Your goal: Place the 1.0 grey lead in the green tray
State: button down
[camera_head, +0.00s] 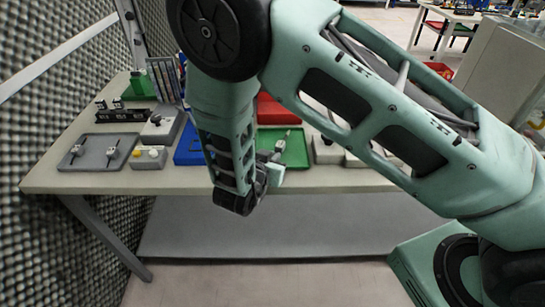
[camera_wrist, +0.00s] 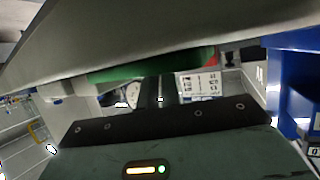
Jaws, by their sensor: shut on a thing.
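The green tray (camera_head: 296,150) lies on the table right of the middle, behind my gripper in the head view. A small grey-green item (camera_head: 280,144) lies in it, too small to name. My gripper (camera_head: 268,178) is at the table's front edge, in front of the tray and seen mostly from behind. In the wrist view my gripper's fingers (camera_wrist: 158,92) are close together. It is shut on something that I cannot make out. I cannot pick out the 1.0 grey lead with certainty. A green surface (camera_wrist: 150,68) shows beyond the fingers, partly hidden by a large grey shape.
A grey tray (camera_head: 88,153) with two small items lies on the table's left. A blue tray (camera_head: 188,148) is left of my arm, and a red bin (camera_head: 275,110) is behind the green tray. Grey boxes (camera_head: 326,150) stand to its right. A foam wall is at left.

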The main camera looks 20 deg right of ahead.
jog(key=shift+f, duration=0.2)
jog(key=c, duration=1.6)
grip_release()
